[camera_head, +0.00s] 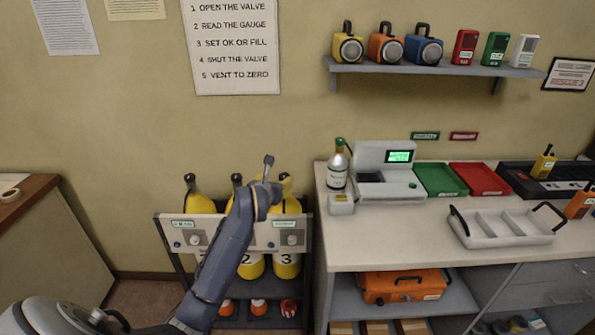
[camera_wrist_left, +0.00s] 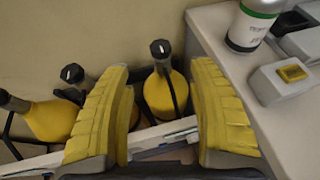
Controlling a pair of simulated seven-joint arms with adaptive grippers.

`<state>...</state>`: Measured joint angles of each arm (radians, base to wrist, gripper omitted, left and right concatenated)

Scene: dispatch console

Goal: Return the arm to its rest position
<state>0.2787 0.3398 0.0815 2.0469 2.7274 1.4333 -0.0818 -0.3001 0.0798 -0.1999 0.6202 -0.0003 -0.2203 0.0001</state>
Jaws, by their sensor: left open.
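My left arm (camera_head: 225,255) reaches up from the lower left in the head view. My left gripper (camera_head: 268,175) is in front of the rack of yellow cylinders (camera_head: 199,203). In the left wrist view its two yellow-padded fingers (camera_wrist_left: 160,85) are spread apart. A yellow cylinder with a black valve (camera_wrist_left: 160,92) shows in the gap between them, and nothing appears held. Whether the fingers touch it cannot be told. My right gripper is in neither view.
The rack's grey front panel (camera_head: 262,238) carries gauges. Right of it stands a counter (camera_head: 390,230) with a white-and-green bottle (camera_head: 337,170), a display device (camera_head: 385,185), green (camera_head: 440,180) and red trays (camera_head: 480,179) and a white divided tray (camera_head: 505,226). A wooden-topped cabinet (camera_head: 30,195) is at left.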

